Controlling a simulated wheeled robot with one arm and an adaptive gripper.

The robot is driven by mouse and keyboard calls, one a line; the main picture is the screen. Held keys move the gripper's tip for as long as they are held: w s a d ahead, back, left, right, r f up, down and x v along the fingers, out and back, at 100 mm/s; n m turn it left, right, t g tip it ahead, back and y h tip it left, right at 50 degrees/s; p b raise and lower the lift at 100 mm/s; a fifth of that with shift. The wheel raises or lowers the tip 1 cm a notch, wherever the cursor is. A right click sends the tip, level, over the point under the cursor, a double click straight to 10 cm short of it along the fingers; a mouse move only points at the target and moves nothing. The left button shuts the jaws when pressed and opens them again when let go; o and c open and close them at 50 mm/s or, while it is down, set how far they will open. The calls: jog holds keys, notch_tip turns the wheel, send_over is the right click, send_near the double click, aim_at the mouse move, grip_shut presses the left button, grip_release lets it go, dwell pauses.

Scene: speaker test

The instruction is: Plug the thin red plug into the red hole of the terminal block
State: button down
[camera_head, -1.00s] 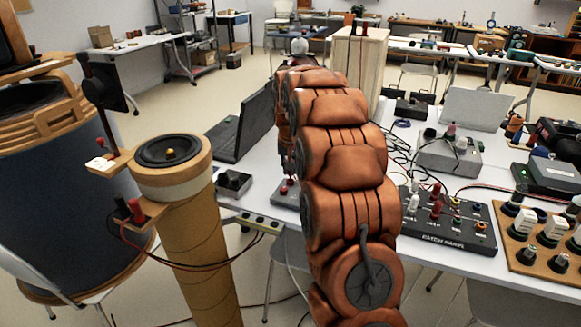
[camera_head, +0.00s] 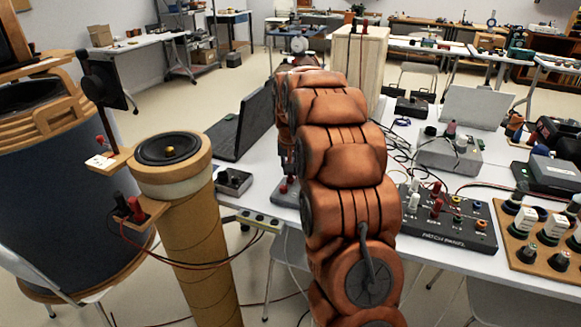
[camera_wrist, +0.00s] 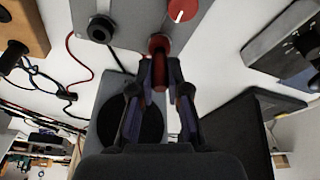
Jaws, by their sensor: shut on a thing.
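In the wrist view, my gripper (camera_wrist: 159,85) is shut on a red plug (camera_wrist: 159,44), whose round red end sticks out past the fingertips. The plug's end overlaps the edge of a grey box (camera_wrist: 133,18); I cannot tell whether they touch. A round red part with a pale mark (camera_wrist: 182,9) is on this box, right of the plug. A black round part (camera_wrist: 102,29) is on its left. I cannot tell for sure which thing is the terminal block, and no red hole is clear. In the head view, my arm hides the gripper and plug.
In the wrist view, a grey box with a black disc (camera_wrist: 131,128) lies below left of the fingers, and cables (camera_wrist: 68,75) run at left. In the head view, a patch panel (camera_head: 447,220) stands right of my arm, a laptop (camera_head: 240,128) and speaker column (camera_head: 172,180) at left.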

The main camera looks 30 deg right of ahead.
jog(key=shift+f, duration=0.35)
jog(key=c, duration=1.1)
grip_release()
jog(key=shift+o, duration=0.2)
jog(key=shift+r, duration=0.15)
jog(key=shift+r+p, duration=1)
jog(key=shift+r, duration=2.6)
